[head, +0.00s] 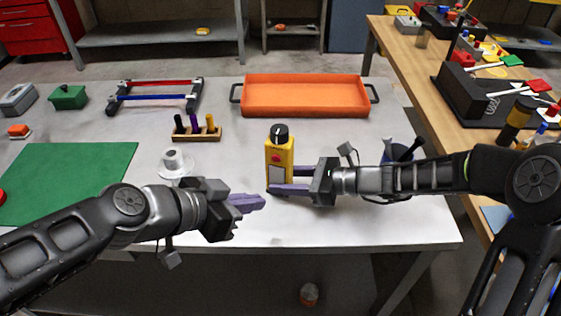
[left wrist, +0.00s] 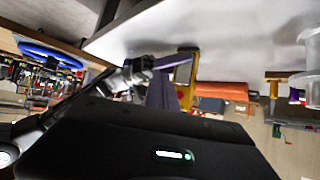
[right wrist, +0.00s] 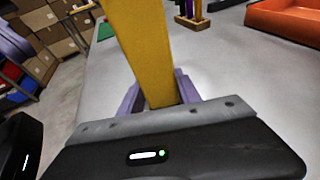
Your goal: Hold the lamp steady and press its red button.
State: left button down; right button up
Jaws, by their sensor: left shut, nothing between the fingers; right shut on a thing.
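The lamp (head: 279,152) is a yellow upright box with a black knob on top, a red button (head: 276,159) on its front and a grey panel below. It stands on the white table. My right gripper (head: 281,179) is shut on the lamp's body from the right; in the right wrist view its fingers sit on both sides of the yellow body (right wrist: 140,45). My left gripper (head: 262,202) is shut and empty, in front of the lamp and lower left of it, apart from it. In the left wrist view the lamp (left wrist: 184,72) shows just beyond the purple fingers.
An orange tray (head: 305,111), a wooden block with several pegs (head: 197,134) and a rack with red and blue bars (head: 155,97) lie behind. A white spool-like piece (head: 174,162) and a green mat (head: 70,180) are left. A blue cup (head: 397,153) stands behind my right arm.

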pick_arm(q)
send_near(283, 165)
jog(key=shift+w+d+f, duration=0.35)
jog(key=shift+d+f, duration=0.3)
jog(key=shift+f, duration=0.2)
jog(key=shift+w+d+f, duration=0.4)
jog(key=shift+d+f, duration=0.25)
jog(key=shift+f, duration=0.15)
jog(key=shift+w, duration=0.1)
dwell(0.8)
jog(key=shift+w+d, duration=0.15)
jog(key=shift+w, duration=0.2)
jog(key=shift+w, duration=0.15)
dwell(0.4)
jog(key=shift+s, duration=0.65)
jog(key=s+a, duration=0.2)
jog(key=s, duration=0.3)
jog(key=shift+s, duration=0.35)
